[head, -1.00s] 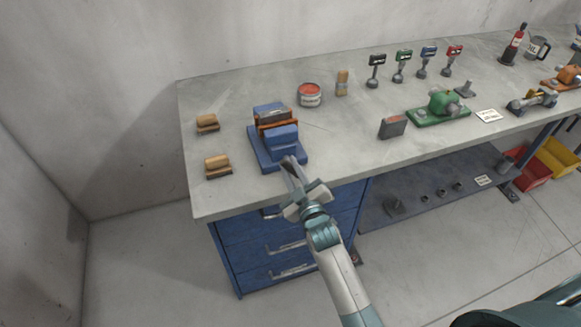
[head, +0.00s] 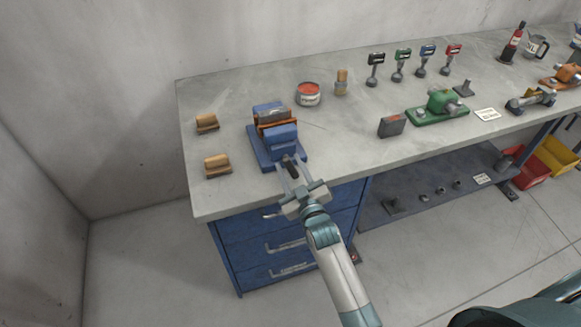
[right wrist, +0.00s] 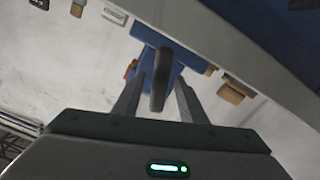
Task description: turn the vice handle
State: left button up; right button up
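The blue vice (head: 262,150) with orange-brown jaw faces stands near the front left of the bench; it also shows in the right wrist view (right wrist: 150,38). Its dark handle (head: 292,171) points toward the bench's front edge. My right gripper (head: 291,164) is open at the front of the vice. In the right wrist view the handle (right wrist: 161,78) appears between the two spread fingers, with a gap on each side. Whether the fingers reach fully past it I cannot tell. My left gripper is not in view.
Two wooden blocks (head: 207,123) (head: 217,166) lie left of the vice. A red-topped tin (head: 308,94) and a brush (head: 341,82) stand behind it to the right. Blue drawers (head: 285,240) are below.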

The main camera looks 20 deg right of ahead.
jog(key=shift+s, duration=0.1)
